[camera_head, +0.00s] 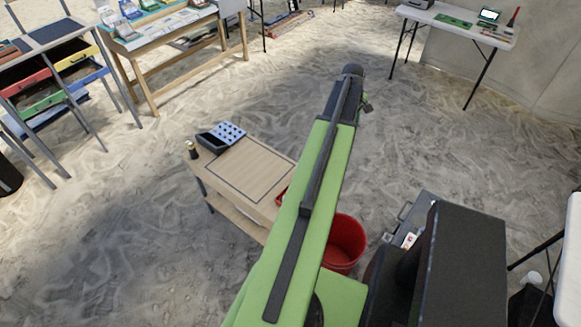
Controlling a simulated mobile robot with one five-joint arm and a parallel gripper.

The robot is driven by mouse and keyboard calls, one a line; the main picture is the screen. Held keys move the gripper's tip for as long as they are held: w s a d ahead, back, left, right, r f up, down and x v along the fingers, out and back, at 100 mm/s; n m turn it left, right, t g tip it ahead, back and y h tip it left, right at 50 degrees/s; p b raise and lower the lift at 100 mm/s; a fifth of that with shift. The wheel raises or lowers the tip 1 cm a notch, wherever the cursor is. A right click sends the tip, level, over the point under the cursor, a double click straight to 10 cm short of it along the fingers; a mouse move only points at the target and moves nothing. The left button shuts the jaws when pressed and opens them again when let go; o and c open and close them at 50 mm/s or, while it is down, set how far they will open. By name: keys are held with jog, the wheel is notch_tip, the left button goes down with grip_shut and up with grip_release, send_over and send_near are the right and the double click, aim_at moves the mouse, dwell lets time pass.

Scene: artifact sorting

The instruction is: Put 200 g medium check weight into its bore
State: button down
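I cannot pick out the 200 g medium check weight for certain at this size. A small dark cylinder with a pale yellowish top (192,150) stands upright at the left corner of the low wooden table (218,178). Next to it is a dark grey unit with a pale panel (229,132) bearing several dark round spots. These may be bores, but they are too small to tell. My green arm reaches up across the middle of the view and ends in a dark joint. The fingers of my gripper do not show, so I cannot see whether it holds anything.
A red bucket (344,243) stands on the sand right of the low table. A grey case (410,222) lies beyond it. Workbenches (165,35) with drawers and trays stand at upper left, a white folding table (455,28) at upper right. Open sand lies between.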

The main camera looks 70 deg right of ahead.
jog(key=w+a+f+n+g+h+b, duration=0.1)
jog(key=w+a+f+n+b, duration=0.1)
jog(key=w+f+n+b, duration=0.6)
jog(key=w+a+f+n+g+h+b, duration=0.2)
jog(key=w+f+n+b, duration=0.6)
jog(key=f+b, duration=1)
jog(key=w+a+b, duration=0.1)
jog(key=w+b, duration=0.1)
jog(key=b, duration=0.2)
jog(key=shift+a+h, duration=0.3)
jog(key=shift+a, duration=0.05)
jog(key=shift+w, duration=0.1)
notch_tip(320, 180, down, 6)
jog(key=b, duration=0.6)
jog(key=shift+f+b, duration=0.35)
jog(key=shift+b, duration=0.15)
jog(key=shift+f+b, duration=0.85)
